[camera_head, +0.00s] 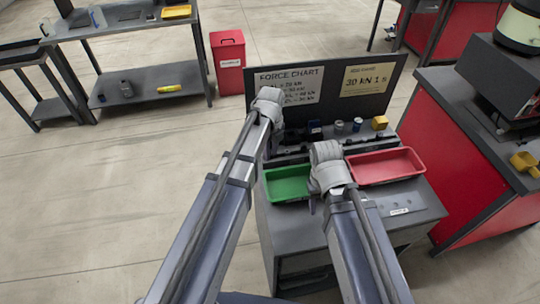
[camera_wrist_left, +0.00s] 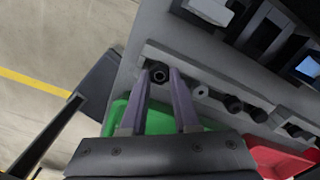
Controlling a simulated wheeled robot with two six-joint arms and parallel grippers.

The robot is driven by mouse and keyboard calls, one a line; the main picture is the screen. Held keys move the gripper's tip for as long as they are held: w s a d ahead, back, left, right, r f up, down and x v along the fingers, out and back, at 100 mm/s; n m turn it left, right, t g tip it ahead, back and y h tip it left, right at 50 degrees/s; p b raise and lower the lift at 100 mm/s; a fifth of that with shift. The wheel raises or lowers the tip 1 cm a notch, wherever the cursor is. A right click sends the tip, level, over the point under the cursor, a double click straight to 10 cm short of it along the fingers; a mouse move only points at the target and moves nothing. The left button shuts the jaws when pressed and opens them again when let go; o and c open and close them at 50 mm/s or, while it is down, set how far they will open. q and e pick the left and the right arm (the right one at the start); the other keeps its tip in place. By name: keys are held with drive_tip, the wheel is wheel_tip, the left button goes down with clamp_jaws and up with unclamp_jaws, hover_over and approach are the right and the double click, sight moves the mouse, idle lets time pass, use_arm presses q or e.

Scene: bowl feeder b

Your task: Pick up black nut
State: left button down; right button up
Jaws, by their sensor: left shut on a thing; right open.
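The black nut (camera_wrist_left: 160,76) is a small dark ring with a hole, at the left end of a row on the grey rack in the left wrist view. My left gripper (camera_wrist_left: 159,72) is shut on it, with one finger on each side. Whether the nut still touches the rack I cannot tell. In the head view my left wrist hides the nut and fingers. My right gripper (camera_head: 313,206) is open, over the area between the green and red trays, mostly hidden by its own wrist.
A green tray (camera_head: 287,196) and a red tray (camera_head: 385,178) sit at the front of the grey workstation. Other dark round parts (camera_wrist_left: 232,103) and a light one (camera_wrist_left: 200,92) line the rack. A chart board (camera_head: 400,75) stands behind. A red cabinet (camera_head: 480,165) is at the right.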

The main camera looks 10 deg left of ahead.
sight(272, 154)
drive_tip(key=shift+r, duration=0.1)
idle(0.3)
use_arm(q)
wheel_tip(272, 154, up, 10)
drive_tip(key=p, duration=1)
use_arm(e)
wheel_tip(272, 154, up, 10)
use_arm(q)
drive_tip(key=shift+d, duration=0.1)
use_arm(e)
drive_tip(key=shift+d, duration=0.1)
